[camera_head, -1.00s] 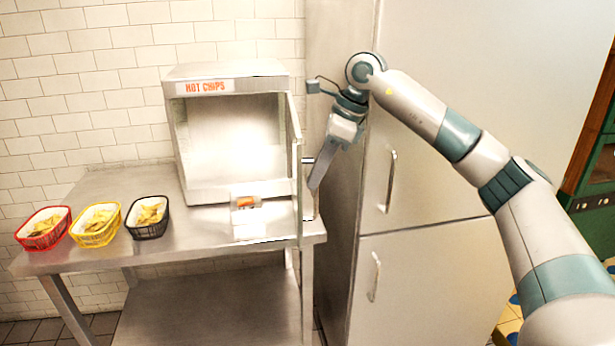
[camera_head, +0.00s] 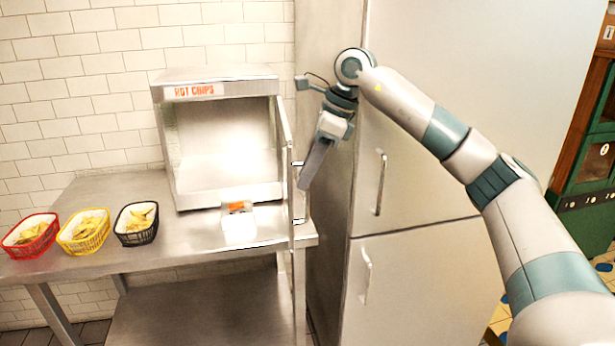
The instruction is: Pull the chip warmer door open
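The chip warmer (camera_head: 215,91) is a steel box with a "HOT CHIPS" label, standing on the steel table in the camera_head view. Its door (camera_head: 285,140) stands swung out at the right side, seen nearly edge-on, and the warmer's front is open. A handle (camera_head: 298,220) shows on the door's outer right face. My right gripper (camera_head: 303,185) points down just right of the door, close beside the handle. It is seen from the side, so its finger gap and any contact with the handle cannot be made out. My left gripper is not in view.
A white and orange item (camera_head: 238,225) sits in front of the warmer. Red (camera_head: 30,238), yellow (camera_head: 84,232) and black (camera_head: 136,225) chip baskets stand at the table's left (camera_head: 90,195). A tall fridge (camera_head: 450,70) stands close behind and right of my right arm.

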